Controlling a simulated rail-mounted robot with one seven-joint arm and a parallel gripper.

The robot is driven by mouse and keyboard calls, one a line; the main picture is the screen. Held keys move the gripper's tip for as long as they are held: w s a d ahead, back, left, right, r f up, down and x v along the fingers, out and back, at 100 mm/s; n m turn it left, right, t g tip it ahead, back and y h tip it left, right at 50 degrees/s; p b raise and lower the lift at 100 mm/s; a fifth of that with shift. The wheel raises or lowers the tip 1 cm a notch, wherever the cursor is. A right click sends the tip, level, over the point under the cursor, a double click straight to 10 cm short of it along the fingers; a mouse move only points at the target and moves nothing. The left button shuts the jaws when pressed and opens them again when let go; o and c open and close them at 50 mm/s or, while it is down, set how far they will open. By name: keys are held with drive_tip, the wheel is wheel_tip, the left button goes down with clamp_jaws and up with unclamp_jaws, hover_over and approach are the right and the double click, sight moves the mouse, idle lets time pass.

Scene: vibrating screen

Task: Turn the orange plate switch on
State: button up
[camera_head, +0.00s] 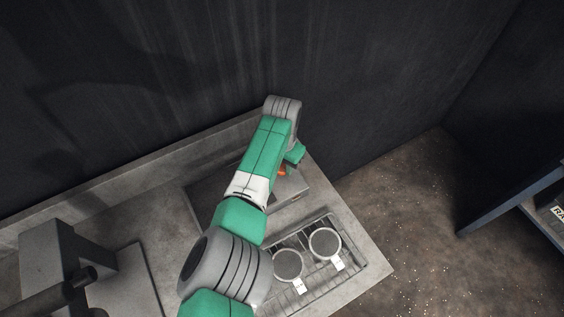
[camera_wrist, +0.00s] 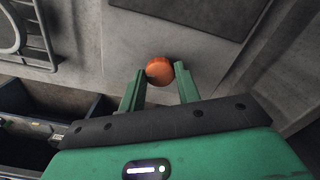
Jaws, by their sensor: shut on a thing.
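The orange plate switch (camera_wrist: 159,70) is a round orange knob at the edge of a grey metal surface in the wrist view. My gripper (camera_wrist: 160,68) has its two green fingers on either side of the knob and is shut on it. In the head view only a small orange piece of the switch (camera_head: 282,171) shows beside my arm, on a grey box-like unit (camera_head: 290,188). My arm hides most of that unit and the fingertips there. I cannot tell from these frames whether the switch is on.
A wire rack (camera_head: 313,285) with two round, handled sieves stands near the table's front right corner. A grey machine (camera_head: 45,255) stands at the left. A dark wall rises behind the table. A dark shelf (camera_head: 515,197) is at the far right, beyond open floor.

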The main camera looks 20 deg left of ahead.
drive_tip(key=n, duration=0.4)
drive_tip(key=shift+p, duration=0.3)
drive_tip(key=n, duration=0.8)
drive_tip(key=shift+n, duration=1.8)
drive_tip(key=shift+r+n, duration=0.1)
drive_tip(key=shift+n, duration=0.2)
drive_tip(key=o, duration=1)
wheel_tip(320, 180, up, 8)
drive_tip(key=p, duration=0.2)
drive_tip(key=shift+p, duration=0.4)
